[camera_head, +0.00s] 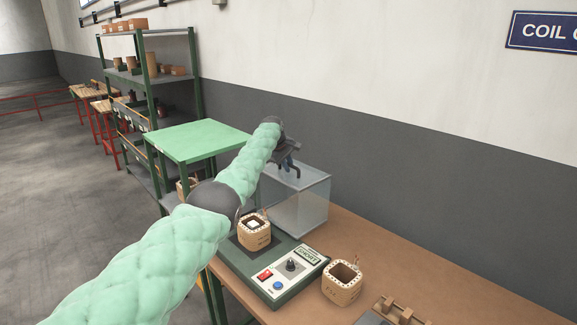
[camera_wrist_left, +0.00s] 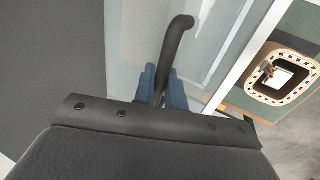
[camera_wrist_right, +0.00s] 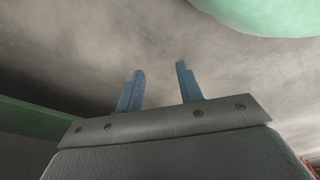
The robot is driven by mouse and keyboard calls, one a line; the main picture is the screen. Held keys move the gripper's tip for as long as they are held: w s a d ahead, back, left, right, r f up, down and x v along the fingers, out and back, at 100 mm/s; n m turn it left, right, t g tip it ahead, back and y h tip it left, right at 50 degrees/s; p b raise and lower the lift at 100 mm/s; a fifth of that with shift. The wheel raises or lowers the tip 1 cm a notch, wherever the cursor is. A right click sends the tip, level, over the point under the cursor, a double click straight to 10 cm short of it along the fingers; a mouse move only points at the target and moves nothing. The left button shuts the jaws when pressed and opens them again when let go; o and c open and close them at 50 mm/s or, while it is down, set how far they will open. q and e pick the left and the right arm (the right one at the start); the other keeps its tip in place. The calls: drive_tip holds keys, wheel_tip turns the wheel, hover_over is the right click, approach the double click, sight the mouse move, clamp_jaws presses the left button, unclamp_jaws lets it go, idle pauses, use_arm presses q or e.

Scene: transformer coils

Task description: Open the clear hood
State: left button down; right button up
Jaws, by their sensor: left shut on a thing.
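The clear hood (camera_head: 305,205) is a see-through box behind the green tester (camera_head: 268,262) on the bench. The coil (camera_head: 254,238) on the tester shows uncovered in front of the hood. My left gripper (camera_head: 289,170) is at the top of the hood. In the left wrist view its blue fingers (camera_wrist_left: 165,88) are shut on a dark curved handle (camera_wrist_left: 177,40), with the clear panels beyond. The coil also shows there at the right (camera_wrist_left: 281,76). My right gripper (camera_wrist_right: 158,88) shows only in its wrist view, with fingers apart and nothing between them.
A second coil (camera_head: 342,283) stands on the brown bench (camera_head: 420,270), right of the tester. A wooden fixture (camera_head: 400,309) is at the front edge. A green table (camera_head: 197,140) and a shelf rack (camera_head: 150,70) stand at the left.

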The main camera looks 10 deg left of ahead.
drive_tip(key=shift+s+a, duration=0.1)
drive_tip(key=shift+a, duration=0.35)
